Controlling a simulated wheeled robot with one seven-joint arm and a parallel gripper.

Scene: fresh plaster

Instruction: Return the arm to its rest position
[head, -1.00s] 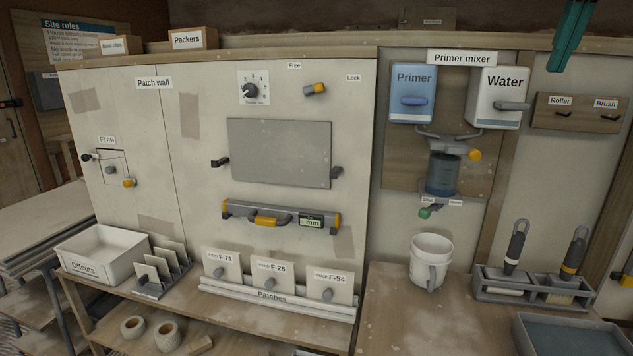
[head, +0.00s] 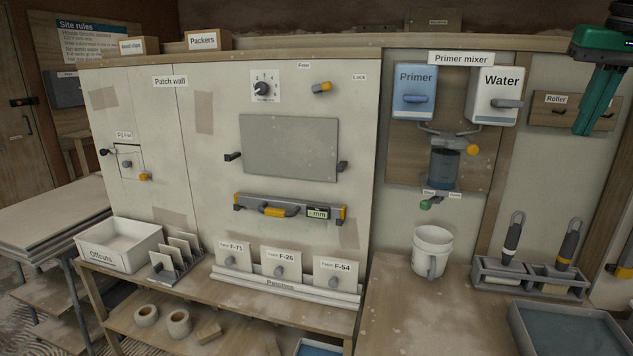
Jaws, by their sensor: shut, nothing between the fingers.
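My gripper (head: 583,128) hangs at the upper right of the head view, with its green fingers pointing down. It is shut and empty. It is in front of the right wall panel and covers part of the roller and brush board (head: 552,112), hiding the Brush label. It appears apart from everything around it. The rest of my arm is mostly out of the picture.
The primer box (head: 415,88) and water box (head: 497,98) hang left of my gripper.

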